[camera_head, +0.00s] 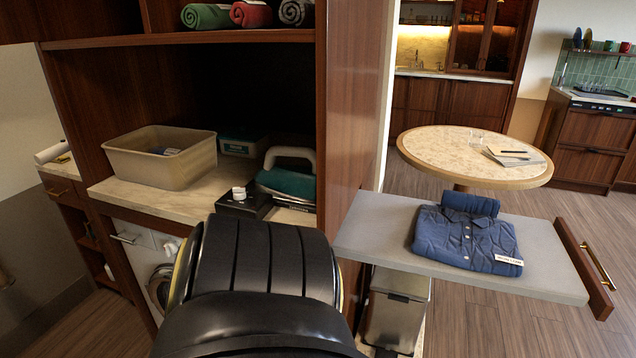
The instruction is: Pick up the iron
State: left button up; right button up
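The iron (287,184) has a teal body and a pale grey looped handle. It rests on the stone counter inside the dark wooden niche, toward its right side wall. A black arm link of mine fills the lower middle of the view, in front of the counter edge. I cannot make out either gripper; one may be hidden behind this link. A low black box-like object (244,206) with a small white piece on top sits just left of the iron, partly covered by my arm.
A beige bin (162,158) stands left on the counter; a teal box (240,145) lies behind. The wooden side panel (346,110) closes the niche on the right. A pulled-out grey board (375,228) bears a folded blue shirt (465,240). A metal bin (397,305) stands below.

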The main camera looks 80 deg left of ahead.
aim_at(286, 167)
jog(key=k, duration=1.05)
jog(key=u, duration=0.3)
